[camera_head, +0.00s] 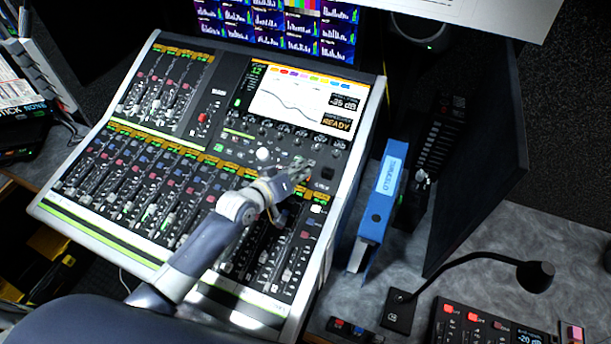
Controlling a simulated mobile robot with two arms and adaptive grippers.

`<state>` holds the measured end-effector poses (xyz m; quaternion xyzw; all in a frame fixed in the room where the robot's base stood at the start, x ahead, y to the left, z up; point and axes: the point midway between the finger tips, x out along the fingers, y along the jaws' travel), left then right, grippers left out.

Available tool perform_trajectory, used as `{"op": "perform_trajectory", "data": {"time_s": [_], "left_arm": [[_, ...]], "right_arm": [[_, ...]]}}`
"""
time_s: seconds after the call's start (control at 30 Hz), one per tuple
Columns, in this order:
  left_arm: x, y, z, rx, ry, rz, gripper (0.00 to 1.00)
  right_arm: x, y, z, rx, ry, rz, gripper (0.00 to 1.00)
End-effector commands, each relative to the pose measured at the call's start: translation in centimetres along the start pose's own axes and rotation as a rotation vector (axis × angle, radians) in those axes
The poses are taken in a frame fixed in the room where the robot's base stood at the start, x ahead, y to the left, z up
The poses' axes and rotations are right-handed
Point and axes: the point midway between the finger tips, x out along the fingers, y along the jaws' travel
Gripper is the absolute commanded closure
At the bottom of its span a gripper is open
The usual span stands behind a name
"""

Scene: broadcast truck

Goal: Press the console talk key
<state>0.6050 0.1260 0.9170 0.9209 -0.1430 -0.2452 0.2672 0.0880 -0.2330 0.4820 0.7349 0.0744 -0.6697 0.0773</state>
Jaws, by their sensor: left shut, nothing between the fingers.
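The mixing console (330,235) fills the middle of the view, with rows of faders, knobs and a small screen (302,104) at its upper right that reads READY. My left gripper (306,168) is shut and empty. It is over the console's right part, below the screen and close to a dark square key (327,172). I cannot tell whether the fingertips touch the panel. I cannot read a talk label on any key; the gripper and arm hide part of the panel. My right gripper is not in view.
A blue binder (378,205) stands just right of the console. A gooseneck microphone (534,276) and a smaller panel with red keys (478,322) are at the lower right. Monitors (275,28) stand behind the console.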

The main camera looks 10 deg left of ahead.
Motion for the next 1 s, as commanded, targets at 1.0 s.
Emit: {"op": "perform_trajectory", "data": {"time_s": [1.0], "left_arm": [[-0.2,0.2,-0.2,0.000,-0.001,0.000,1.00]], "right_arm": [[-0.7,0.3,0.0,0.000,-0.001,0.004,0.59]]}}
